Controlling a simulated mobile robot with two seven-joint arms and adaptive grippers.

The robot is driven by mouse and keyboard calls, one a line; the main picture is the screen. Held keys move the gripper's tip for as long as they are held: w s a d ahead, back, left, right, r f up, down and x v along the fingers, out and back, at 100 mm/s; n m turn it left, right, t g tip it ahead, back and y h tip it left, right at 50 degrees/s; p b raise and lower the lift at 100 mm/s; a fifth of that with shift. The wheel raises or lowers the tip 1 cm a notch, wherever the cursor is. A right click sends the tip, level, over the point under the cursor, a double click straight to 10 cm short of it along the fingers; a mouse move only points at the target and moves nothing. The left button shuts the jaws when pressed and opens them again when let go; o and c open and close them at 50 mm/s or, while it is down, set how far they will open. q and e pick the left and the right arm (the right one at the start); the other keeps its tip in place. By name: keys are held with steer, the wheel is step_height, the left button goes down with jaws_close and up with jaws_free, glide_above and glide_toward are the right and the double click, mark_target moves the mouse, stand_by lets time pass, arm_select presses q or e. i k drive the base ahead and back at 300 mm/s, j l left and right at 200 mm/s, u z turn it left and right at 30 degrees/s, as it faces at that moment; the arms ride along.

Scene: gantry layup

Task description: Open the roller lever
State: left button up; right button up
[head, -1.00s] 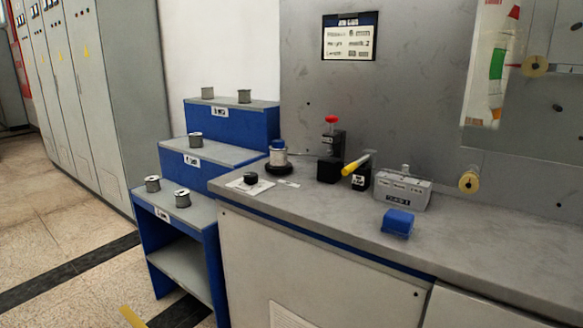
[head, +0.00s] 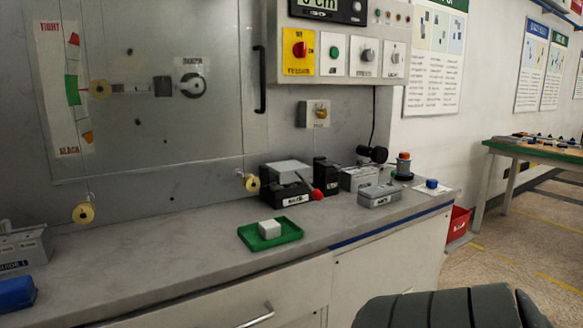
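A lever with a red ball knob (head: 317,195) is on the front of a black block with a grey top (head: 287,172), on the counter right of centre. The lever slopes down and to the right, with its knob low in front of the block. A white label on the block's front is too small to read surely. I cannot tell whether the rollers are open or closed. Neither gripper shows in the head view. A dark grey ribbed part of mine fills the bottom right corner.
A green tray (head: 257,241) with a pale block (head: 269,229) lies in front of the lever block. A grey box (head: 380,196) and a spool (head: 403,166) stand to its right. A yellow pulley (head: 250,183) hangs on its left. The counter's middle left (head: 150,258) is clear.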

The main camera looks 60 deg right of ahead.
mark_target(287, 172)
steer(key=z, duration=1.95)
steer(key=i+l+z, duration=0.15)
steer(key=l, duration=0.25)
steer(key=i+l+z, duration=0.1)
steer(key=i+l, duration=0.15)
steer(key=k+z, duration=0.2)
steer(key=k, duration=0.15)
steer(key=i+l+u, duration=0.15)
steer(key=i, duration=0.2)
